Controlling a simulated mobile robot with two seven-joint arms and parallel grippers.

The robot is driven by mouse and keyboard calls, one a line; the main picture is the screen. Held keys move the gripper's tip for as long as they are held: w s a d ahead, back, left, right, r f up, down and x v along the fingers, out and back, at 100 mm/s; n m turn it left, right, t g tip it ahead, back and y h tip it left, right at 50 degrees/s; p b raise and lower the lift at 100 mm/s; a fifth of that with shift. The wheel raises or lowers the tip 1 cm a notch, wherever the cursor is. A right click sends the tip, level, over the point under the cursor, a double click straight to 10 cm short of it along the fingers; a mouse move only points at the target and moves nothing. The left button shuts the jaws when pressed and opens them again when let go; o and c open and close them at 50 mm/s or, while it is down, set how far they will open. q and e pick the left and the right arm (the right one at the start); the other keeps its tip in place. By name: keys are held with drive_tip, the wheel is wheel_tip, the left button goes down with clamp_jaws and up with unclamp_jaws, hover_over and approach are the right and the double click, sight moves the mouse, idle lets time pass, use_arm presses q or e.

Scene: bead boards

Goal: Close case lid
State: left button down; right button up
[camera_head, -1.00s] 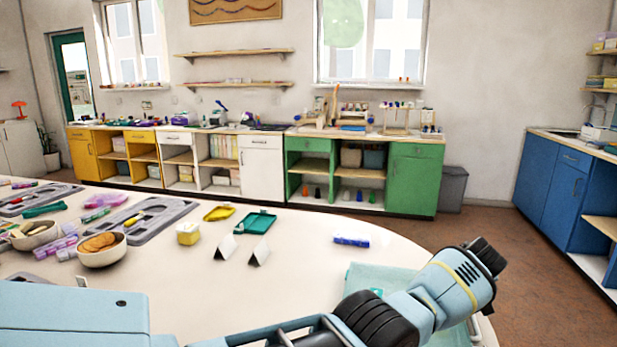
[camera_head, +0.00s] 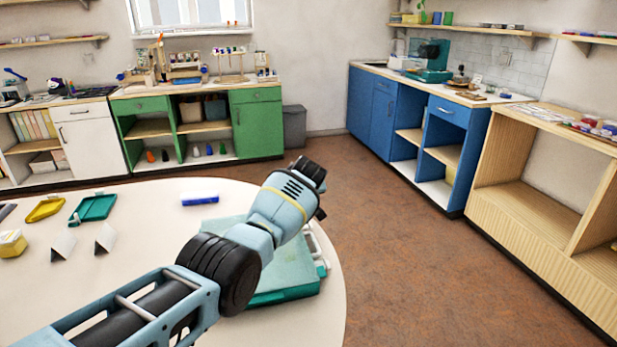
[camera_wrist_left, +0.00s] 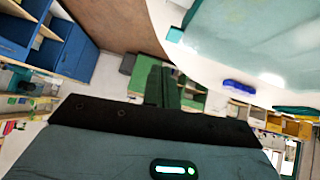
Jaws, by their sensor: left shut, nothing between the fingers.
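The teal case (camera_head: 285,290) sits at the right edge of the white table, partly hidden behind my left arm. A pale, see-through teal panel, which looks like its lid, shows beyond the arm; how far it is open I cannot tell. In the left wrist view the pale teal case surface (camera_wrist_left: 265,35) fills the upper right. My left gripper (camera_wrist_left: 163,88) is shut and empty, apart from the case in that view. In the head view the left arm reaches across the case, its black end (camera_head: 308,175) above the table's far right edge. My right gripper is not in view.
On the white table (camera_head: 150,290) are a blue block (camera_head: 200,199), a green tray (camera_head: 93,208), a yellow tray (camera_head: 45,209), a yellow box (camera_head: 12,243) and two folded cards (camera_head: 104,238). Brown floor lies open right of the table, before blue cabinets (camera_head: 375,110).

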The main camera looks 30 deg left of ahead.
use_arm(q)
drive_tip(key=p+v, duration=0.3)
drive_tip(key=v, duration=0.6)
drive_tip(key=shift+w+d, duration=0.15)
drive_tip(key=shift+d, duration=0.15)
drive_tip(key=shift+r, duration=0.15)
